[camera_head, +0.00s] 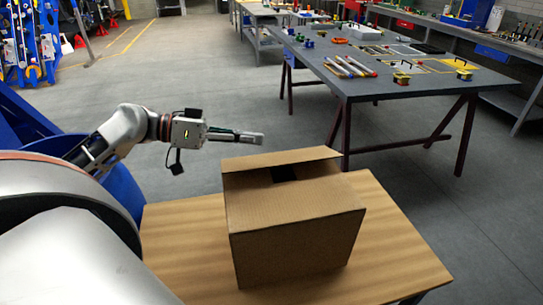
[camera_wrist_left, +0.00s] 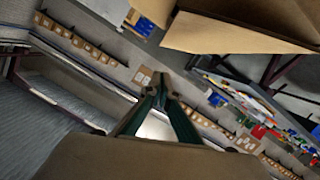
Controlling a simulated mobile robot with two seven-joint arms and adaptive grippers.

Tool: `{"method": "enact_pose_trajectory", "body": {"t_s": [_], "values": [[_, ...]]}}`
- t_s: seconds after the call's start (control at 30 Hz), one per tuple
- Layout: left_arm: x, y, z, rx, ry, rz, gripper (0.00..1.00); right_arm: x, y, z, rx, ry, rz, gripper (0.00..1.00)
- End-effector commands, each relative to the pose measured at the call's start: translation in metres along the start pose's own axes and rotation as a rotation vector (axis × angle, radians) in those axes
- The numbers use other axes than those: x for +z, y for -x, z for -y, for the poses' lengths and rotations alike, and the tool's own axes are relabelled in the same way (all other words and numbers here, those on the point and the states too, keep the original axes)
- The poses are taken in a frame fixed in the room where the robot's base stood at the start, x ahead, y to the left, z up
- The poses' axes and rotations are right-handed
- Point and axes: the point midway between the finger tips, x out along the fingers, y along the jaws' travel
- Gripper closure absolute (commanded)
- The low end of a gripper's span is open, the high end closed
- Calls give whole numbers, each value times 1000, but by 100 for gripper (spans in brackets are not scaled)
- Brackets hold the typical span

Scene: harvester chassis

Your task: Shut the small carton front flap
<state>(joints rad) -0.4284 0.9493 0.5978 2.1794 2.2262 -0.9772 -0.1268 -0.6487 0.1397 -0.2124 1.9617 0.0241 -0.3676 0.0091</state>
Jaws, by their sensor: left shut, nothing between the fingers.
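A brown cardboard carton (camera_head: 295,245) stands on a small wooden table in the head view. Its near top flap (camera_head: 295,202) lies down over the top. Its far top flap (camera_head: 270,160) is tilted up, and a dark gap shows between the two. My left gripper (camera_head: 258,138) is shut and empty, above and just beyond the far flap's left part, apart from the carton in the picture. In the left wrist view the shut fingers (camera_wrist_left: 160,85) point between a brown cardboard panel (camera_wrist_left: 235,35) at the top and a brown surface (camera_wrist_left: 150,160) at the bottom. My right gripper is out of view.
The wooden table (camera_head: 185,250) has bare room left and right of the carton. A large grey workbench (camera_head: 410,85) with tools and parts stands behind at the right. Open floor (camera_head: 220,85) lies between them and to the back left.

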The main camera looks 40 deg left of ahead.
Motion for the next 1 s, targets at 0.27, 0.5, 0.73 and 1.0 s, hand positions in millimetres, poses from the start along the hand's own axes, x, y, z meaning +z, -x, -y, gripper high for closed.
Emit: {"method": "enact_pose_trajectory", "body": {"t_s": [0.27, 0.5, 0.73, 1.0], "values": [[-2, -40, -1, 2, -1, -1, 100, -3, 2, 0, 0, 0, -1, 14], [27, -51, 0, 0, 4, -1, 100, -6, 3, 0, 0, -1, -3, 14], [38, -54, 0, 0, 1, -1, 100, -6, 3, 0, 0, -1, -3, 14], [39, -54, 0, 0, 0, 0, 100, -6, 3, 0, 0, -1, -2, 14]]}}
